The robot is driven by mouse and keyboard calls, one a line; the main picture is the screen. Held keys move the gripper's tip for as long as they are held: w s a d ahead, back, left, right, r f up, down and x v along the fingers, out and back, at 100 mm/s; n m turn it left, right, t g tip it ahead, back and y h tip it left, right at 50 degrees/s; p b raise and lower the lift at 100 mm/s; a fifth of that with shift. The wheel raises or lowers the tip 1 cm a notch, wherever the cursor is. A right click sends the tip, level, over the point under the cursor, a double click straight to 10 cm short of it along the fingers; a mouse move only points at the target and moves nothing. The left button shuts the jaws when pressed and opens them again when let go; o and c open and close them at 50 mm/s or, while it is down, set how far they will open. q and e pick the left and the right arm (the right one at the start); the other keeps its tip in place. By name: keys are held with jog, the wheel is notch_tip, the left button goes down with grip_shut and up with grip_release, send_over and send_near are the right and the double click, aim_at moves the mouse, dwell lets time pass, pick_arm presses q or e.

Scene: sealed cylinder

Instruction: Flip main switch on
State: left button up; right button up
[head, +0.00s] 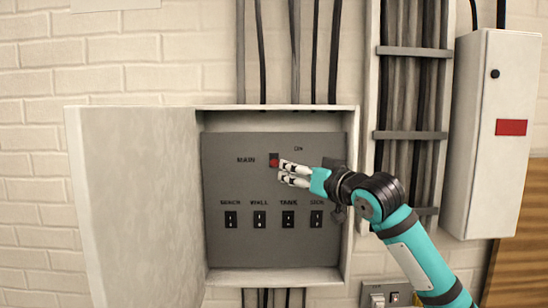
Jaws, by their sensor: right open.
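The main switch (274,160) is a small dark rocker with a red part, on the grey panel (225,185) inside an open wall box. "MAIN" is printed to its left and "ON" above right. My right gripper (281,171) reaches in from the right, its two pale fingertips at or just in front of the switch's lower right edge. The fingers look a little apart with nothing between them. I cannot tell whether they touch the switch. The fingertips hide part of the panel beside it. My left gripper is not in view.
The box door (135,205) stands open to the left. A row of several small black switches (260,219) sits below the main switch. A cable ladder (412,135) and a closed white cabinet (492,140) are on the right. A small switch plate (375,288) is at the bottom.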

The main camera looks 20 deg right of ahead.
aim_at(277, 164)
jog(key=p+x, duration=0.1)
jog(key=x, duration=0.1)
jog(key=p+x, duration=0.1)
jog(key=x, duration=0.1)
jog(key=p+x, duration=0.1)
jog(key=x, duration=0.1)
jog(key=shift+w+a+r, duration=0.2)
jog(key=shift+a+r, duration=0.05)
jog(key=shift+r, duration=0.15)
jog(key=shift+p+x, duration=0.55)
jog(key=shift+x, duration=0.5)
jog(key=shift+w+f, duration=0.3)
jog(key=c, duration=0.7)
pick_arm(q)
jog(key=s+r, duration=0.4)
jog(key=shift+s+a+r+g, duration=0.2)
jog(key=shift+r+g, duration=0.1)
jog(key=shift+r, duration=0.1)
pick_arm(e)
grip_shut()
